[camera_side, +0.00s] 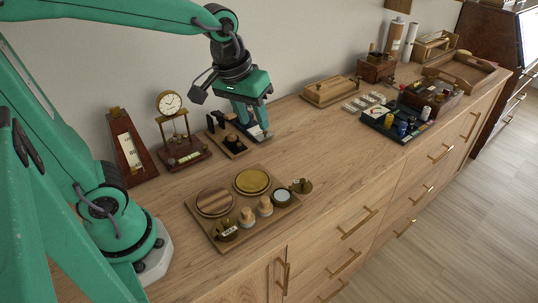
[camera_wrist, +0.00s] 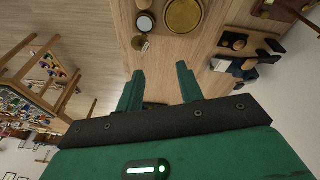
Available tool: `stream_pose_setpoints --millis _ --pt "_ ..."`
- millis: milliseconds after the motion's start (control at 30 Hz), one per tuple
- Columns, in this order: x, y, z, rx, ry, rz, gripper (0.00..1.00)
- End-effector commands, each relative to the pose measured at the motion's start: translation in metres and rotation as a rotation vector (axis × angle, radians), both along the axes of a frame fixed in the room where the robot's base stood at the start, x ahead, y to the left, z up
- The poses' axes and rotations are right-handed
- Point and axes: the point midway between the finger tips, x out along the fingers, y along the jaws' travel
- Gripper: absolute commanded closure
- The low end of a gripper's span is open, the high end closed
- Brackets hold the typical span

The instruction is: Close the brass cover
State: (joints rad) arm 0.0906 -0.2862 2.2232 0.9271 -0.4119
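A wooden tray (camera_side: 240,245) stands on the cabinet top in the side view. At its right end is a small round piece with a pale dial (camera_side: 282,197); a brass cover (camera_side: 303,186) stands out beside it, apparently swung open. In the wrist view the dial (camera_wrist: 145,23) is at the top, with the brass cover (camera_wrist: 140,43) just below it, partly edge-on. My gripper (camera_side: 254,138) is above the cabinet top, behind the tray and apart from the cover. Its two fingers show wide apart and empty in the wrist view (camera_wrist: 160,78).
The tray also holds a striped wooden disc (camera_side: 214,201), a brass disc (camera_side: 252,181), wooden knobs and a dark tagged brass piece (camera_side: 225,230). A small dark stand (camera_side: 232,145) is close beside my gripper. Bare wood lies right of the tray.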

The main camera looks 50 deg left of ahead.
Motion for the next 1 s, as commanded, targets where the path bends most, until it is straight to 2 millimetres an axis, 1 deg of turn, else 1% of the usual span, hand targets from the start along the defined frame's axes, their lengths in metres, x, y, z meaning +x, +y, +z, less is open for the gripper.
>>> stream_pose_setpoints --millis 33,267,600,800,1000 --pt "0.008 -0.004 -0.005 -0.006 0.023 0.021 0.63" --pt "0.043 -0.02 -0.027 -0.031 0.107 0.139 0.63" --pt "0.087 -0.046 -0.074 -0.038 0.224 0.317 0.63" --pt "0.102 -0.057 -0.097 -0.034 0.265 0.39 0.63" --pt "0.106 -0.06 -0.104 -0.033 0.278 0.416 0.63"
